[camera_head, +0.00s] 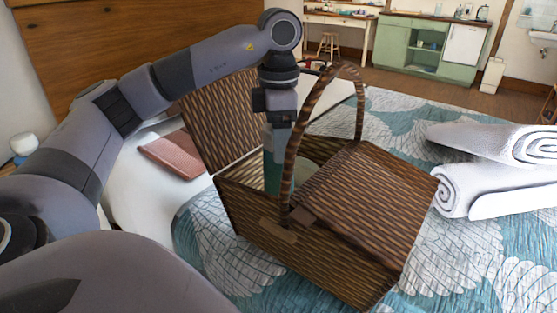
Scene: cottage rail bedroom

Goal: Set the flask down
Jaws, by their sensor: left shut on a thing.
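The flask (271,172) is teal and upright. My left gripper (277,122) is shut on its upper part from above. The flask's lower part is inside the open left side of a brown woven picnic basket (300,262). The basket's front wall hides the flask's bottom, so I cannot tell whether it touches the basket floor. The basket's left lid is raised, its right lid is closed, and its arched handle stands just right of the gripper. My right gripper is not in view.
The basket stands on a bed with a teal and white patterned cover (470,262). Rolled white towels (490,188) lie to its right. A reddish book-like object (172,154) lies behind it at left. A green cabinet (425,47) stands at the far wall.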

